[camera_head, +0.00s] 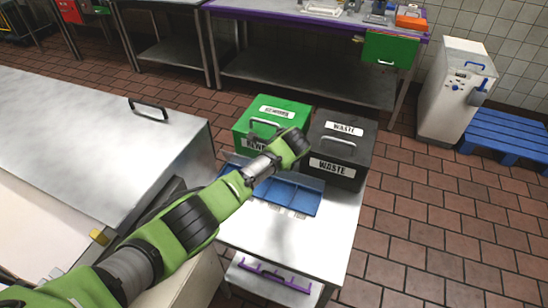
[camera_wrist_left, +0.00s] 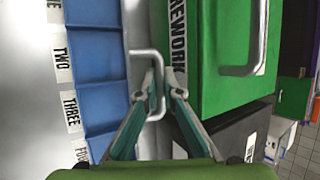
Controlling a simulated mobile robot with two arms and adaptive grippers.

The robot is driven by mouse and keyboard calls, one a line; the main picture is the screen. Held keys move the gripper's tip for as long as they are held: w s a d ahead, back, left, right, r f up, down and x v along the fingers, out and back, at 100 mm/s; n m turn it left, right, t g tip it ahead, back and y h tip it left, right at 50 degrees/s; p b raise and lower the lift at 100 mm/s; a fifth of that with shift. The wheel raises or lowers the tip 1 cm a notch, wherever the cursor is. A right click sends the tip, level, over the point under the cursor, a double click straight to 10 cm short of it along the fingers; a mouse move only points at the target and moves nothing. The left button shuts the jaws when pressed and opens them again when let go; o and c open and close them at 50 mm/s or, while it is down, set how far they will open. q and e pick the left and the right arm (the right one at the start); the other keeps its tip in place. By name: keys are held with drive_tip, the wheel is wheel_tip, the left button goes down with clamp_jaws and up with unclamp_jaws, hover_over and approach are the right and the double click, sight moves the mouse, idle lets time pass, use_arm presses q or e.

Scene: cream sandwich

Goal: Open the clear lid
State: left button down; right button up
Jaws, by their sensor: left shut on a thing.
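My left gripper (camera_wrist_left: 155,88) is shut on a thin grey bar handle (camera_wrist_left: 147,53) beside the blue tray (camera_wrist_left: 92,62), in the left wrist view. The tray has compartments with labels such as TWO and THREE. The handle appears to belong to the clear lid, whose see-through panel is hard to make out; I cannot tell how far it is raised. In the head view, the blue tray (camera_head: 290,196) lies on the steel table, partly behind my left arm. My left fingertips are hidden there. My right gripper is not in view.
A green REWORK box (camera_head: 243,122) and a black WASTE box (camera_head: 358,148) stand close behind the tray, each with a top handle. A large steel cabinet (camera_head: 70,135) is at the left. The front of the steel table (camera_head: 300,240) is clear.

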use_arm(q)
drive_tip(key=shift+w+r, duration=0.1)
drive_tip(key=shift+r, duration=0.05)
drive_tip(key=c, duration=2.4)
unclamp_jaws()
drive_tip(key=shift+c, duration=0.2)
drive_tip(key=v, duration=1.2)
